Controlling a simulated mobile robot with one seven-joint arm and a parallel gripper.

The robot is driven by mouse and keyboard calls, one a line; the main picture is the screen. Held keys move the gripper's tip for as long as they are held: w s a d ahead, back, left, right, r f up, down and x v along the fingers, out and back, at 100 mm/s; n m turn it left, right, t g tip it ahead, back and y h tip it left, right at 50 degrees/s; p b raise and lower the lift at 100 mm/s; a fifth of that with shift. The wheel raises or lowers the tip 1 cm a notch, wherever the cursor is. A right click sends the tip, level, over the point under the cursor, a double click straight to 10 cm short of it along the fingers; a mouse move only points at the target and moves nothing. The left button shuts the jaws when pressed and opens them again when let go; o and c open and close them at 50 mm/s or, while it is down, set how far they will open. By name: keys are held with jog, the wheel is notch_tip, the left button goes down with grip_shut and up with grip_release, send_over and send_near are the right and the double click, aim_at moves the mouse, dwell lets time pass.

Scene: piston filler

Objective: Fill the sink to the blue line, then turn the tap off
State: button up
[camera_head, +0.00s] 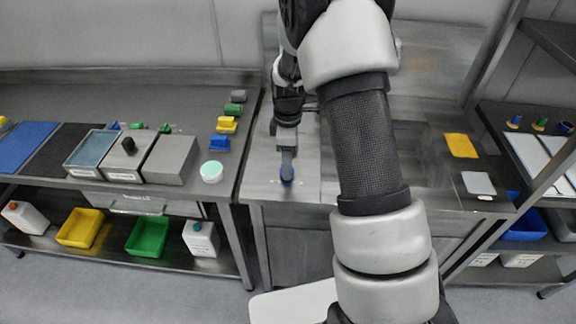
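My gripper (287,165) points down over the left part of the middle steel counter (258,175), near its front edge. My own arm crosses the middle of the view and hides much of this counter. I cannot make out the sink basin, its blue line, the water or the tap clearly.
The left bench holds a tray of bluish content (93,150), grey boxes (168,158), a round mint-topped thing (211,171) and small coloured blocks (227,124). A yellow sheet (461,145) and a white sheet (478,183) lie right of my arm. A shelf rack stands far right.

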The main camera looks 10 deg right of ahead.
jog(key=shift+f, duration=0.95)
jog(key=c, duration=1)
jog(key=shift+c, duration=0.2)
